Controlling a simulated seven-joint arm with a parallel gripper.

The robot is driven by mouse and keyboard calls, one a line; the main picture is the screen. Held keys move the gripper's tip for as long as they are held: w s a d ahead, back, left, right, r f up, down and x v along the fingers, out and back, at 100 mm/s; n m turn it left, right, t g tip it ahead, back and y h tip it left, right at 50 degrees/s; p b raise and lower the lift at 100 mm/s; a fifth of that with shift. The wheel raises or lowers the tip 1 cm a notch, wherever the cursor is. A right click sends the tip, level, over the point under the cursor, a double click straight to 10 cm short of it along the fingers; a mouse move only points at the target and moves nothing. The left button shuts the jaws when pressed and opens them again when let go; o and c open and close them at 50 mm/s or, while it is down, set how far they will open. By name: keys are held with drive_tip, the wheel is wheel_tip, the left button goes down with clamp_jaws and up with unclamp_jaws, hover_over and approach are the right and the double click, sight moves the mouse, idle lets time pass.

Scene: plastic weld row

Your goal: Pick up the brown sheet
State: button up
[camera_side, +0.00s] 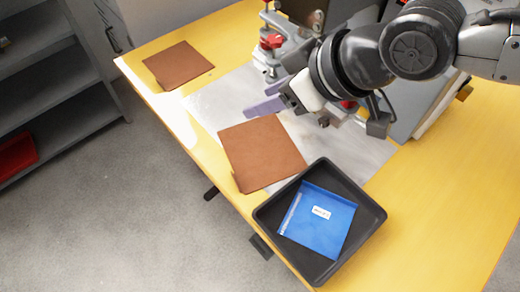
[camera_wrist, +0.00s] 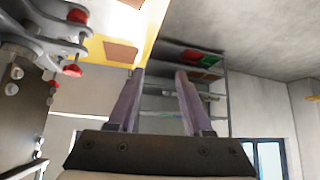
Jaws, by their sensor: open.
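One brown sheet (camera_side: 262,152) lies near the table's front edge, partly on the metal plate and beside the black tray. Another brown sheet (camera_side: 178,65) lies farther left on the yellow table; a brown sheet also shows at the top of the wrist view (camera_wrist: 121,51). My gripper (camera_side: 262,108) is above the metal plate, just beyond the upper edge of the nearer sheet and apart from both sheets. In the wrist view its two purple fingers (camera_wrist: 160,75) are spread apart with nothing between them.
A black tray (camera_side: 365,238) at the front edge holds a blue folder (camera_side: 318,219) with a white label. A machine with red clamps (camera_side: 271,41) stands behind my gripper. Grey shelves (camera_side: 45,75) stand left of the table. The yellow table (camera_side: 440,200) is clear at right.

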approach(237, 180)
drive_tip(key=shift+w+a+f, duration=0.6)
drive_tip(key=shift+a+f, duration=0.15)
drive_tip(key=shift+a, duration=0.15)
drive_tip(key=shift+w+a+f, duration=0.65)
drive_tip(key=shift+a+f, duration=0.15)
drive_tip(key=shift+a, duration=0.15)
drive_tip(key=shift+w+a+f, duration=0.6)
drive_tip(key=shift+a+f, duration=0.15)
drive_tip(key=shift+a, duration=0.15)
clamp_jaws()
